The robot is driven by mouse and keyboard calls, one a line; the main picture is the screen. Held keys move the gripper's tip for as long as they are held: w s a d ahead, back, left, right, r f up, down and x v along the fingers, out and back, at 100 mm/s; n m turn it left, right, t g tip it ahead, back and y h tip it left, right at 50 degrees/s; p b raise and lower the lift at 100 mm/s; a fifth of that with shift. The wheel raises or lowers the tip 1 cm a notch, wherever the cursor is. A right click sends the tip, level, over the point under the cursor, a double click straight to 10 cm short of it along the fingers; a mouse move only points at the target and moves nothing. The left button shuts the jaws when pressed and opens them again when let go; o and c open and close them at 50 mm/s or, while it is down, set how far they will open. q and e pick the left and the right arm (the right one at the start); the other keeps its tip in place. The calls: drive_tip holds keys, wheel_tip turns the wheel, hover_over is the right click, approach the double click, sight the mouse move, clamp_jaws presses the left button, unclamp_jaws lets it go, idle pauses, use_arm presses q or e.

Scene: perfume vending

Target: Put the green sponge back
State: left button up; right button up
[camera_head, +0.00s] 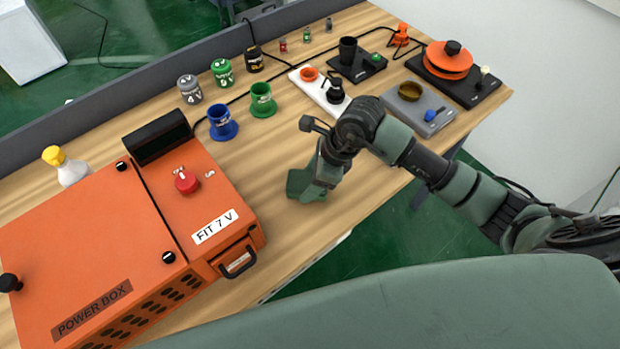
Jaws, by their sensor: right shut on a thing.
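My right gripper (311,186) reaches in from the right and points down over the bare wood near the front edge of the table (285,225). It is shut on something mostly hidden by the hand. A dark green block shape shows at its tip, close in colour to my arm, so I cannot tell sponge from finger. I make out no green sponge elsewhere. My left gripper is out of view.
An orange power box (85,255) fills the left of the table. A blue cup (221,123), green cup (262,101) and several jars stand behind. A white tray (318,90) and grey tray (418,108) lie to the right. The wood around the gripper is clear.

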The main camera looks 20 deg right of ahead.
drive_tip(key=o, duration=1.2)
drive_tip(key=shift+f, duration=0.1)
drive_tip(key=shift+r, duration=0.25)
drive_tip(key=shift+d+r, duration=0.15)
drive_tip(key=shift+r, duration=0.1)
drive_tip(key=b+v, duration=0.1)
drive_tip(key=v, duration=1)
drive_tip(key=shift+s+d+r+b, duration=0.1)
drive_tip(key=shift+s+b, duration=0.05)
drive_tip(key=shift+b, duration=0.25)
